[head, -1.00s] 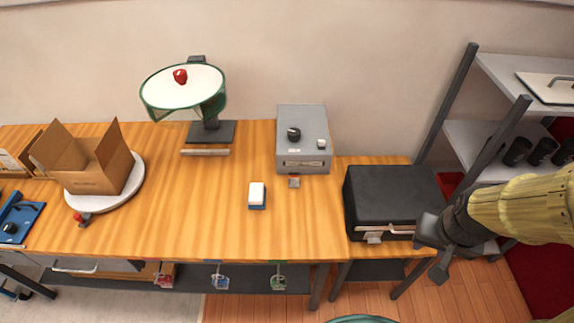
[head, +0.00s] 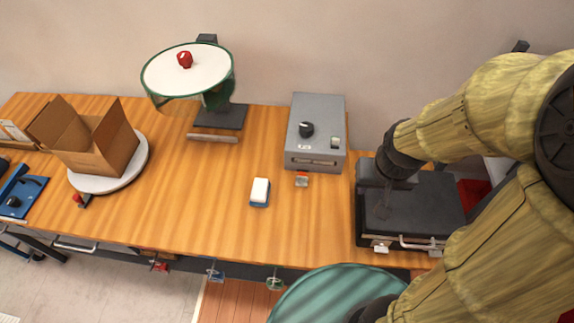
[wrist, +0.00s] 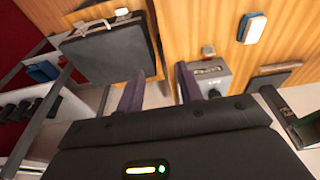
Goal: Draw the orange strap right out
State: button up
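No strap can be clearly picked out. A small orange-red patch on a grey tab (head: 302,179) shows at the front foot of the grey machine box (head: 317,130); I cannot tell whether it is a strap. In the wrist view, a small greyish square (wrist: 207,50) lies in front of the grey box (wrist: 212,85), with no orange visible. My gripper (wrist: 161,88) is open and empty, its two dark fingers apart between the black case (wrist: 110,50) and the grey box. In the head view, my wrist hangs above the black case (head: 430,205), hiding part of it.
A white-and-blue block (head: 260,192) lies on the wooden table (head: 200,190). An open cardboard box (head: 95,145) sits on a white turntable at left. The table's middle is mostly clear.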

jog(key=shift+w+a, duration=0.15)
jog(key=shift+w, duration=0.15)
jog(key=shift+o, duration=0.4)
jog(key=shift+s, duration=0.1)
jog(key=o, duration=0.4)
jog(key=shift+o, duration=0.2)
jog(key=shift+w+a, duration=0.2)
jog(key=shift+w, duration=0.25)
jog(key=w+a+f+g, duration=0.1)
jog(key=w+a+f, duration=0.2)
jog(key=w+a, duration=0.4)
jog(key=w+a+f+g, duration=0.1)
jog(key=w+a+f, duration=0.2)
jog(key=w+a, duration=0.5)
jog(key=w, duration=0.2)
jog(key=shift+w+f+g, duration=0.15)
jog(key=shift+w+g, duration=0.15)
jog(key=shift+w, duration=0.1)
jog(key=shift+f, duration=0.1)
